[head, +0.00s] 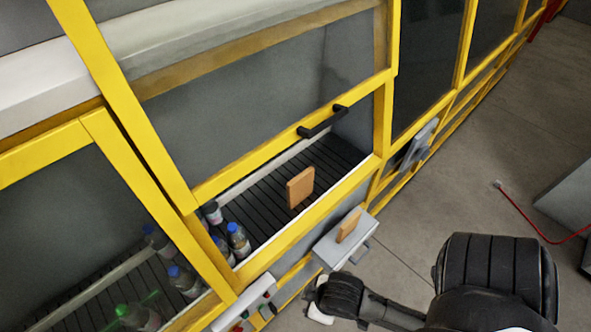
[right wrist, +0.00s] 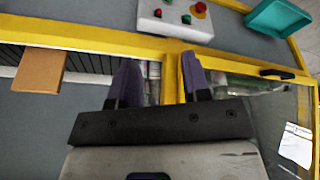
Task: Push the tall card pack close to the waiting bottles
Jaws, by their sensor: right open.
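In the head view an orange-brown card pack (head: 300,187) stands upright on the dark slatted conveyor (head: 262,205) behind the yellow-framed opening. Bottles with blue caps (head: 239,241) stand to its lower left, with a clear gap between. A brown card piece (right wrist: 39,70) shows at the left of the right wrist view; I cannot tell if it is the same pack. My right gripper (right wrist: 160,67) is open and empty, with its two dark purple fingers apart near the yellow frame, to the right of that card. My left gripper is not in view.
A control box (right wrist: 172,20) with coloured buttons and a teal tray (right wrist: 280,22) are near the yellow frame. A black handle (head: 322,121) sticks out from the raised glass panel.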

